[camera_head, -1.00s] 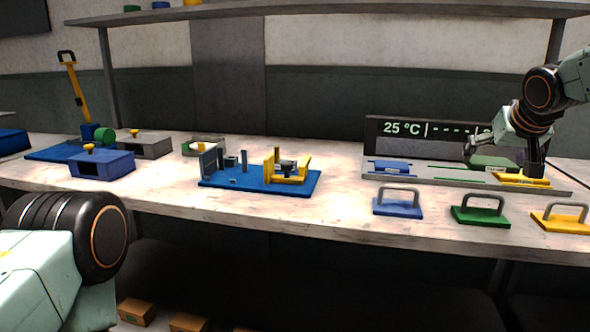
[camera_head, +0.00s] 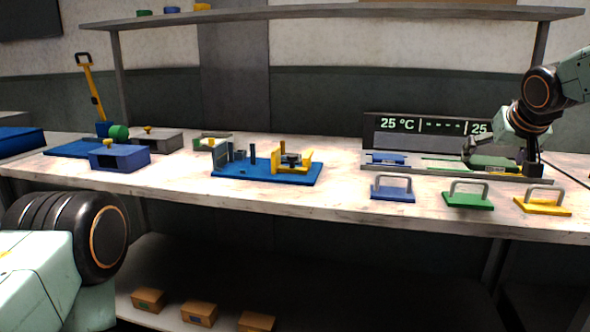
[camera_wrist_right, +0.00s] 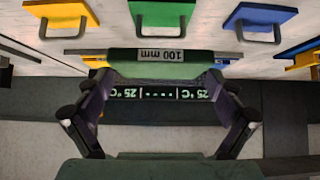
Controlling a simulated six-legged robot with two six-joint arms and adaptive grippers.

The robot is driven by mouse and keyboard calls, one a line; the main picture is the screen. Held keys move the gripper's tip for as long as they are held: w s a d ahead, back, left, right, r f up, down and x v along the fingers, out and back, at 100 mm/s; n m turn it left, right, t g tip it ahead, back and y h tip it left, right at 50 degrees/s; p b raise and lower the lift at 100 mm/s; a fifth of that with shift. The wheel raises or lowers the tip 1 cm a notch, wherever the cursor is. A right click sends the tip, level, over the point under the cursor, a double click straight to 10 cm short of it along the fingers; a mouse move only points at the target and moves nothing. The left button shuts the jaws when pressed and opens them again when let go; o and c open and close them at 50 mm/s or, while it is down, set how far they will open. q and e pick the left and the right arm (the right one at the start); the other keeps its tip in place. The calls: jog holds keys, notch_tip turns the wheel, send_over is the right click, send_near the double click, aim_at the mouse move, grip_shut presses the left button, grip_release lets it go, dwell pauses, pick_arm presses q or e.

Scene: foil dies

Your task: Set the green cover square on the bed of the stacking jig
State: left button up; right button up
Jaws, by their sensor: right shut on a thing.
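My right gripper (camera_head: 500,165) is shut on a dark green board, which looks like the green cover (camera_head: 490,161). In the right wrist view the green cover (camera_wrist_right: 125,56) spans between the fingertips, with a "100 mm" label facing the camera. It is held above the grey rack on the right side of the bench; its clearance is hard to judge. The stacking jig (camera_head: 255,177) stands mid-bench, with a blue base, grey posts and a yellow fence. My left gripper is not in view; only part of that arm shows at lower left.
Blue (camera_head: 393,194), green (camera_head: 468,201) and yellow (camera_head: 541,207) handled plates stand along the bench front. A display (camera_head: 385,133) reading 25 °C stands behind the rack. A blue box (camera_head: 120,160) and yellow lever (camera_head: 90,85) are left. Bench between jig and rack is clear.

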jog(key=s+a+f+n+y, duration=0.1)
jog(key=s+a+f+n, duration=0.15)
jog(key=a, duration=0.45)
jog(key=s+a+f+n+y, duration=0.1)
jog(key=s+a+f, duration=0.25)
jog(key=a, duration=0.35)
jog(key=s+a+f+y, duration=0.1)
jog(key=s+a+f, duration=0.1)
jog(key=s, duration=0.3)
jog(key=s+a+f+n, duration=0.1)
jog(key=s+a+f, duration=0.1)
jog(key=s+a, duration=0.2)
jog(key=s+a+f+n+y+p, duration=0.1)
jog(key=s+a+f, duration=0.2)
jog(key=s, duration=0.4)
jog(key=shift+s+y, duration=0.15)
jog(key=shift+y, duration=0.15)
jog(key=shift+s+d+n, duration=0.1)
jog(key=shift+n, duration=0.15)
